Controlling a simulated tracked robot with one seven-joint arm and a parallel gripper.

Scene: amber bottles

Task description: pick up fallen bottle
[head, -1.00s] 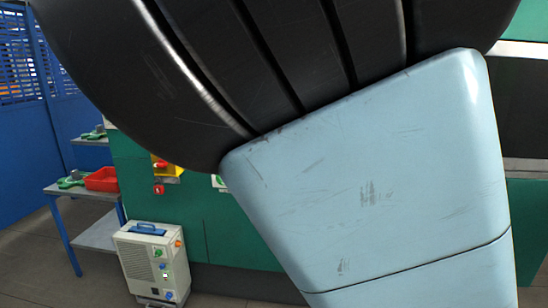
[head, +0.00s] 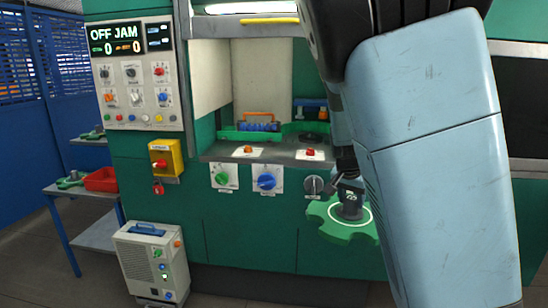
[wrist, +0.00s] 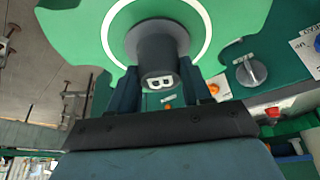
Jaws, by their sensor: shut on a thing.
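My gripper (head: 348,182) is shut on the black hub (head: 350,205) of a green notched wheel (head: 325,228) and holds it in front of the machine's green panel. In the wrist view the hub (wrist: 160,62), marked with a white B, sits between my gripper's fingers (wrist: 155,92). The wheel's green disc with a white ring (wrist: 232,20) fills the top of that view. I cannot make out a fallen bottle in either view. My pale blue arm hides the machine's right part in the head view.
The machine's opening shows a grey ledge (head: 270,153) with red buttons and knobs below. A panel reading OFF JAM (head: 130,70) is at left. A grey box unit (head: 150,265) stands on the floor.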

